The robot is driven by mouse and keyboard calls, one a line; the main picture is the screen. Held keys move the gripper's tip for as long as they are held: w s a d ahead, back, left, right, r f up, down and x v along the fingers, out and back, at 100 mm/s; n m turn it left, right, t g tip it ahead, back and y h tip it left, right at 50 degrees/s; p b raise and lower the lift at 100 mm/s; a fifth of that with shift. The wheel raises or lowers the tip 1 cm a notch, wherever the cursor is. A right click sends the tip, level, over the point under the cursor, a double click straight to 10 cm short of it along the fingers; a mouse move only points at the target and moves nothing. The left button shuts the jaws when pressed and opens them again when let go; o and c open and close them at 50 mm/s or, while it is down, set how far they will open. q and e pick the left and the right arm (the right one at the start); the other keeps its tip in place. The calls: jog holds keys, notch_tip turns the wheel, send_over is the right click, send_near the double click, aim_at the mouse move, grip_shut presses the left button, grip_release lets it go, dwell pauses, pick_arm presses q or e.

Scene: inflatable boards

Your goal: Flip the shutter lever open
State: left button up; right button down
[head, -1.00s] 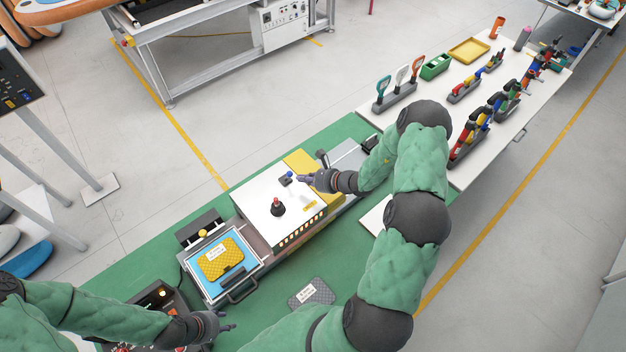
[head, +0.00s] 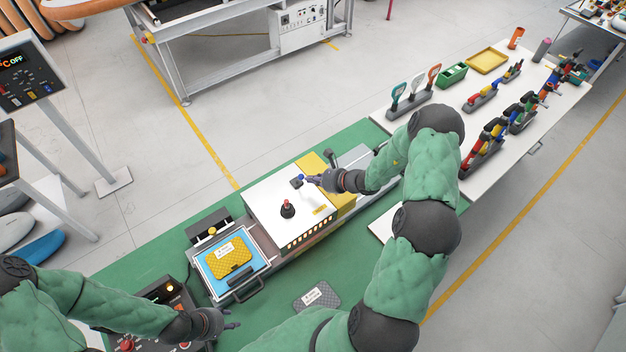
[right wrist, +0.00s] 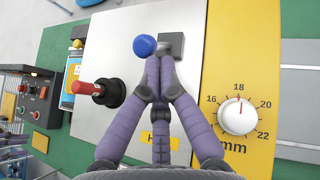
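A lever with a blue ball knob (head: 301,177) and a dark grey base block stands on top of the white machine box (head: 262,205). In the right wrist view the blue knob (right wrist: 145,45) lies left of its grey block (right wrist: 171,45). My right gripper (head: 312,179) is at this lever; its fingers (right wrist: 158,66) are drawn together with tips right by the knob and block. Whether they touch is unclear. A second, red-handled lever (head: 287,206) on a black base stands nearby. My left gripper (head: 232,325) is low over the green bench, its finger opening unclear.
A yellow panel with a white dial (right wrist: 238,116) adjoins the box. A blue tray with a yellow plate (head: 229,259) is left of it. A grey plate (head: 316,296) lies on the green bench (head: 160,262). A control box (head: 160,300) stands front left.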

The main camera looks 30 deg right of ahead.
jog(key=shift+w+r+g, duration=0.25)
jog(key=shift+w+g, duration=0.05)
jog(key=shift+w+r, duration=0.3)
jog(key=shift+w, duration=0.2)
jog(key=w+b, duration=0.1)
jog(key=w+r+b, duration=0.1)
jog(key=w, duration=0.1)
jog(key=w+b, duration=0.1)
jog(key=b, duration=0.1)
jog(key=shift+w+a+r, duration=0.2)
jog(key=shift+w+a, duration=0.05)
jog(key=shift+w, duration=0.1)
jog(key=shift+r, duration=0.15)
jog(key=shift+r+p, duration=0.35)
jog(key=shift+r, duration=0.3)
